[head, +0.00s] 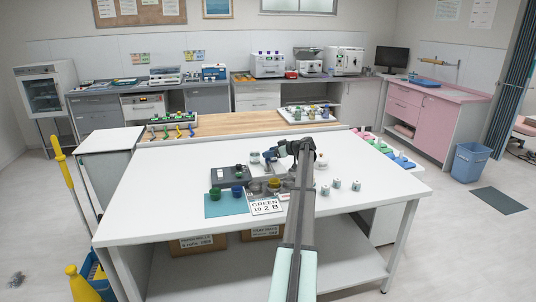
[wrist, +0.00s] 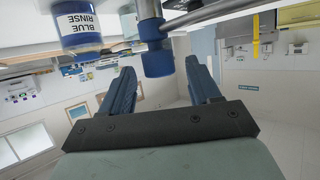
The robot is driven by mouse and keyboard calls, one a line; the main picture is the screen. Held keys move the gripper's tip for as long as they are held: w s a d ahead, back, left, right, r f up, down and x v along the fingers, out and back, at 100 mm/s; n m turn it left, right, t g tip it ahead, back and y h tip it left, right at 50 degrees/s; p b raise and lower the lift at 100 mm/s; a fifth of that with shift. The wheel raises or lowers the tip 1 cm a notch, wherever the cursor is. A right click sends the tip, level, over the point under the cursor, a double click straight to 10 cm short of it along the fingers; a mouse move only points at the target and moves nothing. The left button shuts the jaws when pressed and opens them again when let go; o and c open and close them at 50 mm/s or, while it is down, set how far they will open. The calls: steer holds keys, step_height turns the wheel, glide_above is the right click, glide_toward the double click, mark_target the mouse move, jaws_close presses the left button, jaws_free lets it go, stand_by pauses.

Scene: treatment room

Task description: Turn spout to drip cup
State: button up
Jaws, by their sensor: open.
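A small rinse station with a dark base (head: 228,176) stands on the white table. A blue cup (head: 237,192) and a yellow cup (head: 275,183) are at its front. In the wrist view a bottle labelled BLUE RINSE (wrist: 80,30) is at upper left. Beside it a grey spout pipe ends in a blue collar (wrist: 157,62). My gripper (wrist: 160,72) is open, its two blue fingers to either side of the collar in the picture; I cannot tell if either touches. In the head view my gripper (head: 296,150) and arm hide part of the station.
A sign reading GREEN (head: 265,205) lies in front of the station, next to a teal mat (head: 218,209). Several small white jars (head: 357,186) stand to the right of my arm. A tray of bottles (head: 290,117) is behind. The table's left front is clear.

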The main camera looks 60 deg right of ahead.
steer(key=shift+x, duration=1.1)
jaws_close()
